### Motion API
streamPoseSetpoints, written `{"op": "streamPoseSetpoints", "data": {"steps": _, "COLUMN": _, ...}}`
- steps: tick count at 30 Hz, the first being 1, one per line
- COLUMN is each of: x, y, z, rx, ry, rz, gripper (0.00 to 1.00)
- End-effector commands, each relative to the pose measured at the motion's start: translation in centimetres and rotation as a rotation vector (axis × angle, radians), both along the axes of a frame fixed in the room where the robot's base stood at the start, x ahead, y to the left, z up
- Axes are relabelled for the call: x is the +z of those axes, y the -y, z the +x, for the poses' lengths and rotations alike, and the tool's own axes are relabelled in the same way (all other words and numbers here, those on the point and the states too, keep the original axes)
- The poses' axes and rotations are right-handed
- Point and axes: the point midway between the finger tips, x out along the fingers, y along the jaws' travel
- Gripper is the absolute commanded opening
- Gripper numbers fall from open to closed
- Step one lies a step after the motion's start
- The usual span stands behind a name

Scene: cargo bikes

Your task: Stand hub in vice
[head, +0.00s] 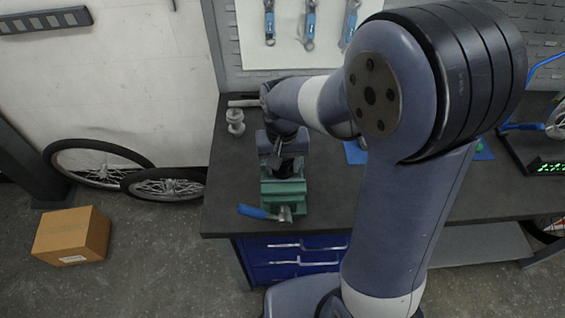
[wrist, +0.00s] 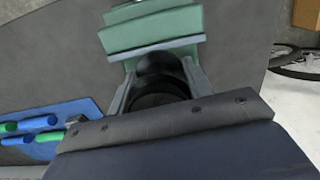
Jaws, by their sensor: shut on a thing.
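The green vice (head: 283,199) stands at the front edge of the dark workbench, with a blue-handled lever at its front. Its green jaw blocks (wrist: 150,28) show at the top of the wrist view. My gripper (head: 284,170) points down at the back of the vice. In the wrist view my gripper (wrist: 160,86) is shut on a dark, round hub (wrist: 157,66). The hub is right by the vice jaws; I cannot tell whether it is between them or above them. Its lower end is hidden.
A pale spool-like part (head: 235,122) stands on the workbench (head: 232,175) left of my arm. A blue mat with tools (wrist: 75,112) lies to one side. Tools hang on the back board. Wheels and a cardboard box (head: 72,235) are on the floor at left.

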Motion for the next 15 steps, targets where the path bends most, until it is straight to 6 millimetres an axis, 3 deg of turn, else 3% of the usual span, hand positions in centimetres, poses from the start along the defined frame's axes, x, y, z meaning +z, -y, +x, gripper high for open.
{"op": "streamPoseSetpoints", "data": {"steps": 6, "x": 0.01, "y": 0.0, "z": 0.01, "rx": 0.0, "ry": 0.001, "rz": 0.0, "gripper": 0.18}}
{"op": "streamPoseSetpoints", "data": {"steps": 7, "x": 0.01, "y": 0.0, "z": 0.01, "rx": 0.0, "ry": 0.0, "rz": 0.0, "gripper": 0.5}}
{"op": "streamPoseSetpoints", "data": {"steps": 15, "x": 0.01, "y": 0.0, "z": 0.01, "rx": 0.0, "ry": 0.0, "rz": 0.0, "gripper": 0.72}}
